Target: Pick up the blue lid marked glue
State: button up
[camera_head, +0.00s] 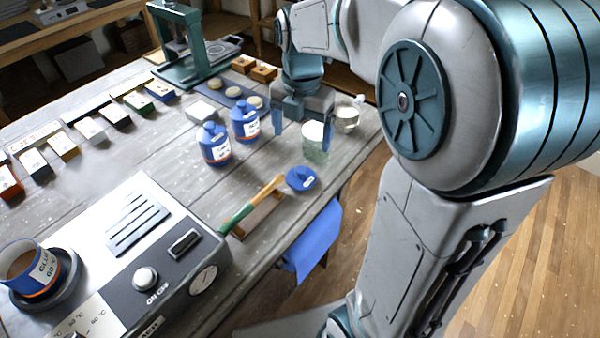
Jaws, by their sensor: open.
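The blue lid (301,179) lies on the table near its right edge, with a small pale label on top that is too small to read. My gripper (303,128) points down over the table, farther back than the lid and apart from it. Its two blue fingers are spread with nothing clearly held between them. A glass jar with white contents (315,140) stands just below and in front of the fingers; I cannot tell how close they are to it.
Two blue bottles (215,146) (244,121) stand left of my gripper. A brush (252,204) on a wooden rest lies beside the lid. A hotplate (132,245) with a glue pot (27,268) fills the front left. A blue cloth (318,238) hangs off the edge.

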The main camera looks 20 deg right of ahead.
aim_at(301, 169)
notch_tip(301, 169, down, 12)
jog(key=shift+f+p, duration=0.1)
jog(key=shift+p, duration=0.2)
jog(key=c, duration=1.1)
